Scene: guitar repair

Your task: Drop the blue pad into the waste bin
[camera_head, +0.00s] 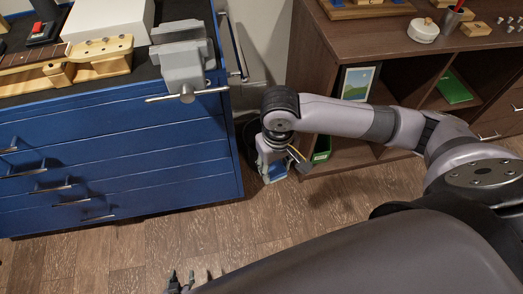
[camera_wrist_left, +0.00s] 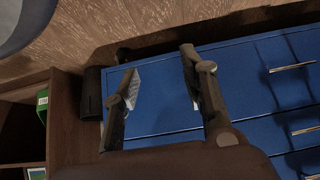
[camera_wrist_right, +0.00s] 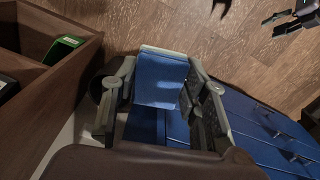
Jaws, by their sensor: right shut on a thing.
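The blue pad (camera_wrist_right: 160,82) is held between the two fingers of my right gripper (camera_wrist_right: 158,70). In the head view my right gripper (camera_head: 272,160) points down in the gap between the blue cabinet and the brown shelf, with a small blue part of the pad (camera_head: 277,172) showing at its fingers. The dark waste bin (camera_head: 250,136) stands in that gap, mostly hidden by the gripper. In the right wrist view the bin (camera_wrist_right: 97,82) shows partly, left of the pad. My left gripper (camera_head: 181,281) is low at the bottom edge, open and empty; its spread fingers also show in the left wrist view (camera_wrist_left: 162,75).
The blue drawer cabinet (camera_head: 110,150) with a vise (camera_head: 184,68) stands left of the gap. The brown shelf (camera_head: 300,70) stands right, holding a green box (camera_head: 321,148) low down. The wooden floor (camera_head: 215,230) in front is clear.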

